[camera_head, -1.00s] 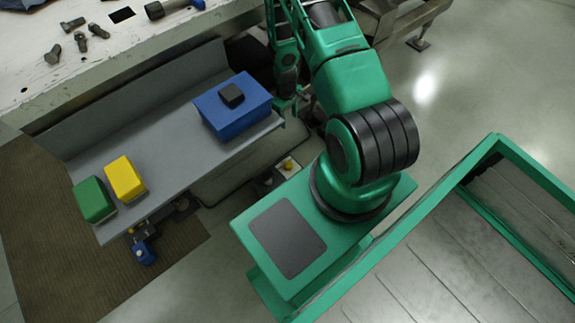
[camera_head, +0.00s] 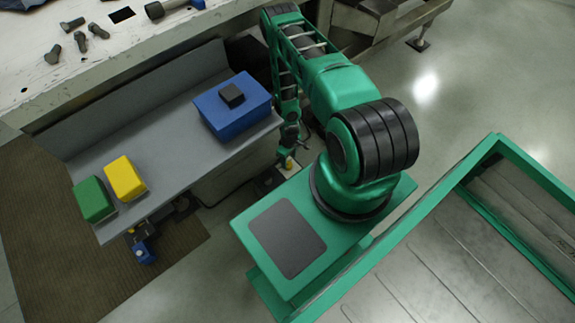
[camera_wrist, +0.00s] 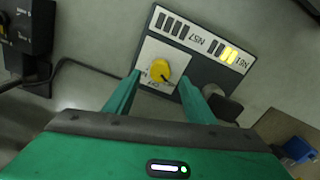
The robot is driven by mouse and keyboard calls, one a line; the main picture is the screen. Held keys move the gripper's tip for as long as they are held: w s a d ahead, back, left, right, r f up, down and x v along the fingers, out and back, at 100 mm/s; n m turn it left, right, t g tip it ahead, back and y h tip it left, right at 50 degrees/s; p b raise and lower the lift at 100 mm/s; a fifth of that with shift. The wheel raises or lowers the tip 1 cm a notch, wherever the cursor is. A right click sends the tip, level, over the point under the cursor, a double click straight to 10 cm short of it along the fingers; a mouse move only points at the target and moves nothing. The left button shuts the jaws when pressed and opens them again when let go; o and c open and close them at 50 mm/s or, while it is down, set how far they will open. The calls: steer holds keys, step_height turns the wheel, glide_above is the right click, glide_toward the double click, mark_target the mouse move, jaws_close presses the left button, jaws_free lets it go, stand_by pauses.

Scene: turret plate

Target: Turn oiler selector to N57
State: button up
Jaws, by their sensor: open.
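The oiler selector is a yellow knob (camera_wrist: 160,70) on a white dial plate (camera_wrist: 181,54) of a dark box. It also shows, small, in the head view (camera_head: 289,164). A label strip (camera_wrist: 196,39) on the box reads N57 and, at its right end, what looks like N61, both upside down. The bars beside the right label are lit yellow; those at the left are dark. A dark mark shows at the knob's lower right; its exact setting is unclear. My gripper (camera_wrist: 160,82) is open, its fingers apart either side of the knob in the wrist view; contact is not visible.
A grey bench (camera_head: 160,150) stands left of my arm, carrying a blue box (camera_head: 233,110), a yellow block (camera_head: 125,178) and a green block (camera_head: 94,200). A dark cable (camera_wrist: 85,68) runs to the selector box. Another dark box (camera_wrist: 32,30) is at the wrist view's upper left.

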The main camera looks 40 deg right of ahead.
mark_target(289, 164)
steer(key=shift+f, duration=2.55)
